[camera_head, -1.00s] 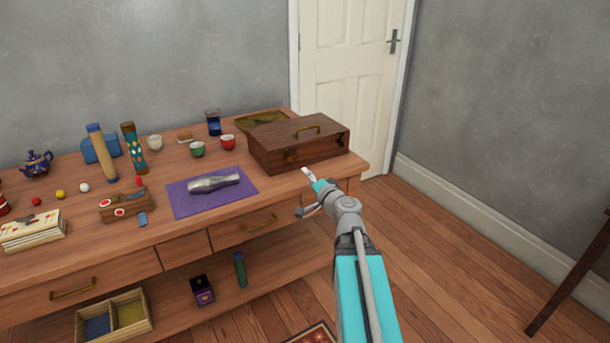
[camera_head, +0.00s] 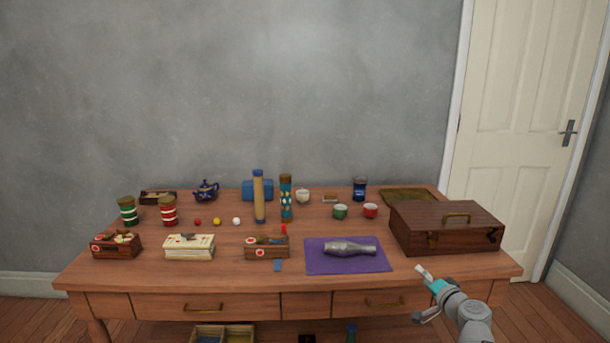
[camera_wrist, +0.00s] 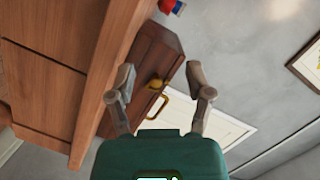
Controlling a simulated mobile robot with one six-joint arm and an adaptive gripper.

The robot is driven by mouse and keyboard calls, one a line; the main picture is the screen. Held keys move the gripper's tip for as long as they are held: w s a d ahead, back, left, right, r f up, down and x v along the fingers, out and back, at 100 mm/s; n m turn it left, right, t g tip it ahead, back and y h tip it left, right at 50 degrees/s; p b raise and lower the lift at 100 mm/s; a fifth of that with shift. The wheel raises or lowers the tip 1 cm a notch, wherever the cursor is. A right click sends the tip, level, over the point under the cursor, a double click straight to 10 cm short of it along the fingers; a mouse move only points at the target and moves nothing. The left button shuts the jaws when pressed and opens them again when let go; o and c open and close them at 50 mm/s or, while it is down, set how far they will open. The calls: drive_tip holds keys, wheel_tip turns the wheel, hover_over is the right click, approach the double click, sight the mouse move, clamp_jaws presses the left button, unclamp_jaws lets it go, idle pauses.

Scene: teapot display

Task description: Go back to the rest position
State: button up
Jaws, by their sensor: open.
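My gripper (camera_head: 420,294) is in front of the right end of the wooden table (camera_head: 215,278), near its front edge and below the brown wooden case. In the wrist view my gripper (camera_wrist: 161,88) has its two fingers spread apart with nothing between them. The closed brown case (camera_head: 445,228) with a brass handle stands on the table's right end. In the wrist view the case (camera_wrist: 150,60) shows beyond the fingers, apart from them.
A purple mat (camera_head: 318,262) bearing a silver bottle (camera_head: 350,248) lies left of the case. A blue teapot (camera_head: 206,190), cups, canisters and small boxes stand further left and back. A white door (camera_head: 525,120) is at the right. Bare floor shows right of the table.

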drive_tip(key=a+f+n+g, duration=0.1)
drive_tip(key=a, duration=0.1)
drive_tip(key=a+f+n+g+y, duration=0.1)
drive_tip(key=a, duration=0.1)
drive_tip(key=a+f, duration=0.1)
drive_tip(key=a, duration=0.1)
drive_tip(key=shift+s+n+g+y, duration=0.25)
drive_tip(key=shift+n+g+y, duration=0.15)
drive_tip(key=s+a+f+n+g, duration=0.5)
drive_tip(key=s+a+f+g, duration=0.25)
drive_tip(key=a+f, duration=0.25)
drive_tip(key=s+f+n+g+h, duration=0.1)
drive_tip(key=s+f+g+h, duration=0.2)
drive_tip(key=s+g+h, duration=0.3)
wheel_tip(320, 180, up, 29)
drive_tip(key=p, duration=2.9)
drive_tip(key=shift+s+a, duration=0.2)
drive_tip(key=shift+s, duration=0.05)
drive_tip(key=shift+r, duration=0.1)
drive_tip(key=shift+c, duration=0.6)
